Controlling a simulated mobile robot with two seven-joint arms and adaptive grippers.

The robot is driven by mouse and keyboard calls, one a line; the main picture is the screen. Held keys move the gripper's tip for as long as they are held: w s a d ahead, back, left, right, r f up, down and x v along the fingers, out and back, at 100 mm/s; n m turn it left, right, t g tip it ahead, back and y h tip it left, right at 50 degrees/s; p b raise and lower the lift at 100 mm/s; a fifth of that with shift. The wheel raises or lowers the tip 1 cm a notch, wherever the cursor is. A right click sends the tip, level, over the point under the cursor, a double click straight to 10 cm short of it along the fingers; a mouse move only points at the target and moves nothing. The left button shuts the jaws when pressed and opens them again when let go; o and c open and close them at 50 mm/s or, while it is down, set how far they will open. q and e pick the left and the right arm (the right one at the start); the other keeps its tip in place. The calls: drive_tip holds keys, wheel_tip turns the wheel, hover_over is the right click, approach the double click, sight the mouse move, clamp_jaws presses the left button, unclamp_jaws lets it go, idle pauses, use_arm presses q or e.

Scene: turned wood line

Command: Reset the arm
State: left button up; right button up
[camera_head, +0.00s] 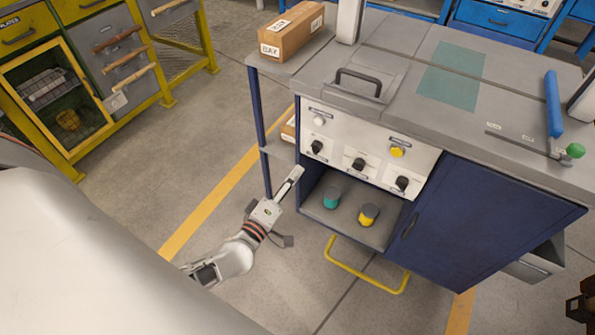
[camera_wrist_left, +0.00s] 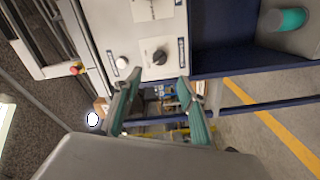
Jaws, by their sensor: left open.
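My left gripper (camera_head: 290,205) is in front of the left side of the blue workbench (camera_head: 478,215), beside its open lower compartment. In the left wrist view my left gripper (camera_wrist_left: 160,95) is open, its two teal-padded fingers apart with nothing between them. The panel's white knob (camera_wrist_left: 122,62) and black knob (camera_wrist_left: 159,57) show just beyond the fingers, apart from them. My right gripper is in neither view.
The compartment holds a teal cylinder (camera_head: 331,197) and a yellow cylinder (camera_head: 368,214). A yellow bar handle (camera_head: 365,268) juts out low in front. A cardboard box (camera_head: 291,32) sits on the side shelf. Open floor lies left, towards a yellow-framed cabinet (camera_head: 60,95).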

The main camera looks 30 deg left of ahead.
use_arm(q)
drive_tip(key=shift+s, duration=0.1)
idle(0.4)
drive_tip(key=s+d+r+m+g+h+p, duration=0.2)
drive_tip(key=s+d+r+m+h+p, duration=0.2)
drive_tip(key=s+d+m+p, duration=0.35)
drive_tip(key=s+f+m+g+p, duration=0.1)
drive_tip(key=s+m+g, duration=0.1)
drive_tip(key=s+m, duration=0.3)
drive_tip(key=s+f+m+g+y+p, duration=0.1)
drive_tip(key=s+m, duration=0.4)
drive_tip(key=s, duration=0.5)
drive_tip(key=d+f+g+p, duration=0.1)
drive_tip(key=g, duration=0.1)
drive_tip(key=shift+s+f+m+g, duration=0.25)
drive_tip(key=shift+m+g, duration=0.05)
drive_tip(key=shift+m, duration=0.05)
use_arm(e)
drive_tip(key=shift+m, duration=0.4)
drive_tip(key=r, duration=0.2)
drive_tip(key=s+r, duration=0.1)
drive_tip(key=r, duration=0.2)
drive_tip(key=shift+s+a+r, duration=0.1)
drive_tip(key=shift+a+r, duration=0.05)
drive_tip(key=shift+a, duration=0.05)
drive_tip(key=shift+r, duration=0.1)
